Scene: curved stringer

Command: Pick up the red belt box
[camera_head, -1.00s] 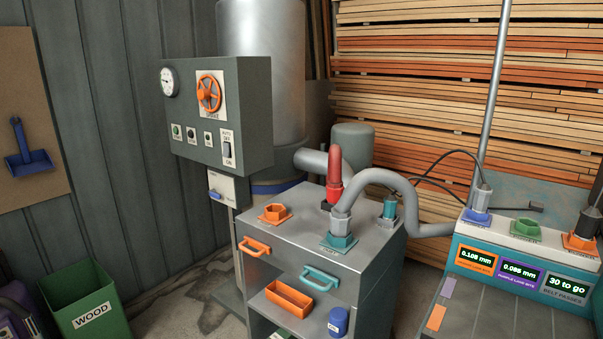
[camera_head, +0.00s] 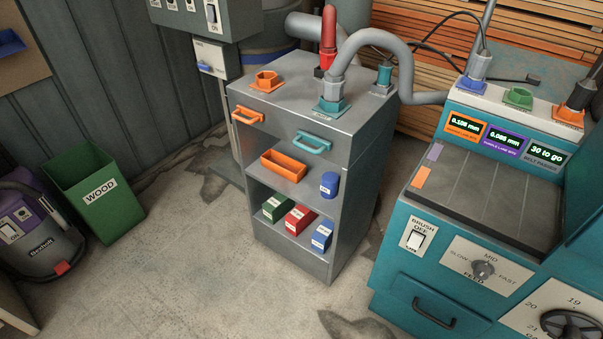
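The red belt box (camera_head: 299,219) sits on the lower shelf of the grey cabinet (camera_head: 307,259), in the middle of a row of three boxes. A green box (camera_head: 277,206) stands to its left and a blue box (camera_head: 322,236) to its right, both close beside it. Neither of my grippers shows in the head view.
An orange bin (camera_head: 284,166) and a blue canister (camera_head: 329,184) sit on the shelf above. A teal machine (camera_head: 420,275) stands to the right of the cabinet. A green WOOD bin (camera_head: 97,195) and a vacuum (camera_head: 38,235) stand at the left. The floor before the cabinet is clear.

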